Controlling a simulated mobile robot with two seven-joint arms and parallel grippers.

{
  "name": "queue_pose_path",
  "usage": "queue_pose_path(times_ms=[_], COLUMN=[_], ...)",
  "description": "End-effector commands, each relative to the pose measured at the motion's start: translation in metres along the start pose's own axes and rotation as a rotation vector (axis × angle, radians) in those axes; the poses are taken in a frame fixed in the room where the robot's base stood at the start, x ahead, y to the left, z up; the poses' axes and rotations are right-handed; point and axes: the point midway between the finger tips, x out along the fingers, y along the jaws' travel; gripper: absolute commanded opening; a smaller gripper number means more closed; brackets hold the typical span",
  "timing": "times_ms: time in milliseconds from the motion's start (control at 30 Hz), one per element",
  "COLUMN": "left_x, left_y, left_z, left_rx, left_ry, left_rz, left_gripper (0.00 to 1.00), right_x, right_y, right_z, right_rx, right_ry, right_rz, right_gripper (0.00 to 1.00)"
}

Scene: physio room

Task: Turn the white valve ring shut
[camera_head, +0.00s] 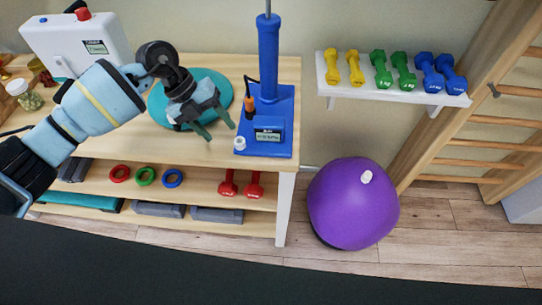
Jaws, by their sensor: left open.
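My left gripper (219,131) is open and empty above the table, with its fingers pointing down and right. A small white ring-like part (240,143) sits at the left front corner of the blue pump's base (279,105), just right of and below the fingertips. The fingers look apart from it. A second small white part (367,177) sticks up from the top of the purple ball (350,205). I cannot tell from this view which of these two is the valve ring, or how far it is turned. My right gripper is not in view.
The wooden table (125,145) also bears a teal disc (216,80), a white box with a red knob (75,42) and a jar (25,95). The pump's blue column rises behind. A dumbbell shelf (400,92) and wall bars are at right. Floor by the ball is clear.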

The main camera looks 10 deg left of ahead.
Motion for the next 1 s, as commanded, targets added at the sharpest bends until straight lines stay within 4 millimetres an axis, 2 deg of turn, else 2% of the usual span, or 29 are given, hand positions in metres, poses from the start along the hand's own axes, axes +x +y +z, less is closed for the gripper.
queue_pose_path(times_ms=[500, 733, 1000], left_x=[0.049, 0.062, 0.067], left_y=[-0.051, -0.074, -0.095], left_z=[-0.055, -0.080, -0.103], left_rx=[0.053, 0.034, -0.029], left_ry=[0.130, 0.166, 0.176], left_rz=[-0.367, -0.565, -0.787], left_gripper=[0.53, 0.53, 0.53], right_x=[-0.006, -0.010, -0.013], right_y=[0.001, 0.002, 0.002], right_z=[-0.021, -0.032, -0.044], right_rx=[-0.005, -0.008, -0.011], right_ry=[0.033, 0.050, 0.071], right_rz=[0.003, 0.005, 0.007], right_gripper=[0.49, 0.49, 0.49])
